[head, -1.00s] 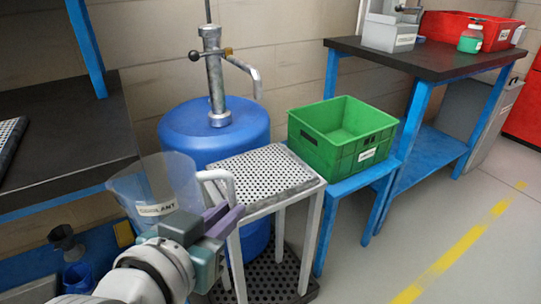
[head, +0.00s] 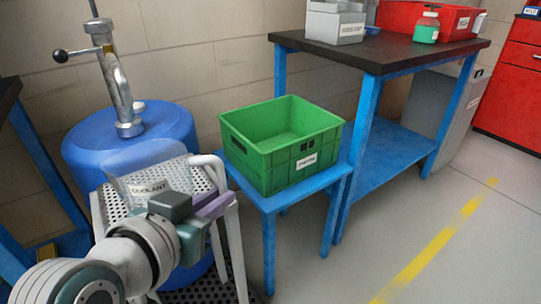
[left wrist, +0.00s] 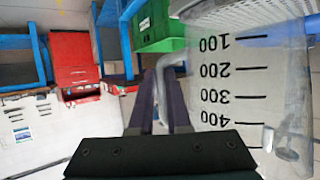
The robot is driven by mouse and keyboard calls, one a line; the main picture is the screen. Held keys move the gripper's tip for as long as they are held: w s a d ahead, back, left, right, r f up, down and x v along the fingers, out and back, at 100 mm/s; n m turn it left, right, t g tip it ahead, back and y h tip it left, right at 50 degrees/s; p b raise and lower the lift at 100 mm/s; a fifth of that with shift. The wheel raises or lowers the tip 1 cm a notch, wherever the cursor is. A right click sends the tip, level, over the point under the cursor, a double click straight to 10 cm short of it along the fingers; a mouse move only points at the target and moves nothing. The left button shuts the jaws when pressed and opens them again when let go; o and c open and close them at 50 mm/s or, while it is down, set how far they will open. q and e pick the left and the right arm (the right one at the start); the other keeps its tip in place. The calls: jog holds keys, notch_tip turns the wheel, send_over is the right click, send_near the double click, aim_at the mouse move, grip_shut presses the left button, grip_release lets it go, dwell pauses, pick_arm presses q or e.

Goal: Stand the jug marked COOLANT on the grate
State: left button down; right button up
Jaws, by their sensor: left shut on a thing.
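The translucent jug marked COOLANT (head: 124,190) is over the perforated grate (head: 172,174) in the head view, partly hidden by my left arm. In the left wrist view the jug (left wrist: 235,85) fills the right side, its scale marks showing, with its base towards the top of the picture. My left gripper (head: 220,198) is shut on the jug's pale handle; its fingers (left wrist: 160,88) close around the handle in the left wrist view. I cannot tell whether the jug's base touches the grate. My right gripper is not in view.
A blue drum (head: 95,140) with a metal pump (head: 120,85) stands behind the grate. A green crate (head: 290,165) sits on a low blue stand right of it. A dark-topped bench (head: 390,55) holds a grey bin, a green bottle (head: 426,28) and a red bin.

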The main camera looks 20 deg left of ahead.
pick_arm(q)
jog(key=w+a+f+b, duration=0.1)
jog(key=w+a+b, duration=0.1)
jog(key=a, duration=0.1)
jog(key=w+a+b, duration=0.3)
jog(key=w+a+f+b, duration=0.1)
jog(key=w+a+b, duration=0.1)
jog(key=shift+w+a+f, duration=0.35)
jog(key=shift+w+a, duration=0.05)
jog(key=shift+w+a+b, duration=0.55)
jog(key=shift+a+b, duration=0.1)
jog(key=shift+r, duration=0.1)
jog(key=shift+f, duration=0.55)
dwell(0.7)
jog(key=c, duration=0.8)
grip_release()
